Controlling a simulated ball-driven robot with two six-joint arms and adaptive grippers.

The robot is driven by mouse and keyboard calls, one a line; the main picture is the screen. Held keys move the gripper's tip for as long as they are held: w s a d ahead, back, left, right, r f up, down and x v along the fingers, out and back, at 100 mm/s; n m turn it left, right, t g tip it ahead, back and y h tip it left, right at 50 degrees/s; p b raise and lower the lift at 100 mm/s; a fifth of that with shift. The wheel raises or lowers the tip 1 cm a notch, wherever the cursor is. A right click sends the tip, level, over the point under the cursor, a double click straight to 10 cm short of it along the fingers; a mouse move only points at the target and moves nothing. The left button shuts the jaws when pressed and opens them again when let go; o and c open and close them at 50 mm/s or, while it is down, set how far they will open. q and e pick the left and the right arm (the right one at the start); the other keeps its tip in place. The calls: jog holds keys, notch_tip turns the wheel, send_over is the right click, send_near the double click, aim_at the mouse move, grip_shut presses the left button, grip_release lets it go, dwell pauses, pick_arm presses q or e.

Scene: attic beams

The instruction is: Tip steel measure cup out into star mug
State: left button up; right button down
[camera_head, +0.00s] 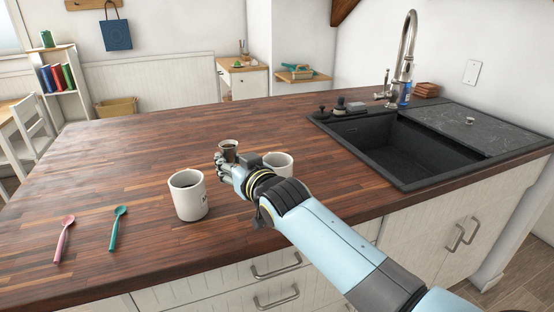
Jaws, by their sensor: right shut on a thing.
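The steel measure cup (229,146) is a small metal cup with dark contents showing at its mouth. It looks about upright. My right gripper (222,162) is shut on it, over the wooden counter. A white mug (186,202) stands to the left and nearer, with a small dark mark at its right side and a dark inside. A second white mug (283,159) stands just right of my gripper, partly hidden by my arm. No star shows clearly on either mug, so I cannot tell which is the star mug. My left gripper is out of view.
A pink spoon (65,234) and a teal spoon (118,224) lie on the counter (120,150) at the left. A dark sink (400,140) with a tall faucet (408,45) is at the right. The counter's back left is clear.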

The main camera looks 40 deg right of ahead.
jog(key=shift+d, duration=0.1)
jog(key=d+m+b, duration=0.1)
jog(key=d+r+m+t+y+b, duration=0.1)
jog(key=m, duration=0.1)
jog(key=shift+s+m, duration=0.3)
jog(key=shift+s, duration=0.1)
jog(key=shift+d+r+m, duration=0.15)
jog(key=shift+d+m, duration=0.1)
jog(key=shift+m, duration=0.05)
jog(key=m, duration=0.1)
jog(key=d+r+m+t+b, duration=0.1)
jog(key=m, duration=0.1)
jog(key=r+m, duration=0.1)
jog(key=shift+s+d+m+t+h, duration=0.35)
jog(key=shift+d+m+t+h, duration=0.05)
dwell(0.3)
jog(key=shift+a+r+m+b, duration=0.1)
jog(key=shift+m+b, duration=0.3)
jog(key=shift+b, duration=0.05)
